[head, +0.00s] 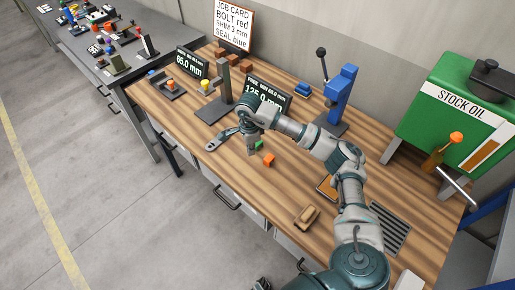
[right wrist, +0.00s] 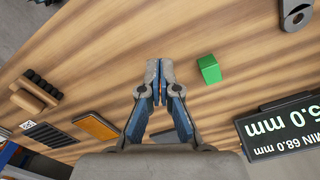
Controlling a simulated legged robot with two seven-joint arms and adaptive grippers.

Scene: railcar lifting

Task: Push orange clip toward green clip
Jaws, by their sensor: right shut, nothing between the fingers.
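The orange clip (head: 268,160) is a small block on the wooden bench in the head view. The green clip (head: 258,145) lies just beyond it, partly hidden by my right gripper (head: 253,150). In the right wrist view the green clip (right wrist: 209,68) stands clear, to the right of my right gripper (right wrist: 160,70). That gripper is shut and empty, pointing down close to both clips. In the wrist view only a sliver of orange shows between the fingers; the rest is hidden. A dark piece at the bottom edge of the head view may be my left gripper; its jaws cannot be made out.
A display (head: 268,92) stands behind my right gripper. A grey wrench-like part (head: 222,139) lies left of it. A wooden brush (head: 307,217) and an orange-topped pad (head: 326,188) lie on the near right. A blue press (head: 340,95) stands at the back.

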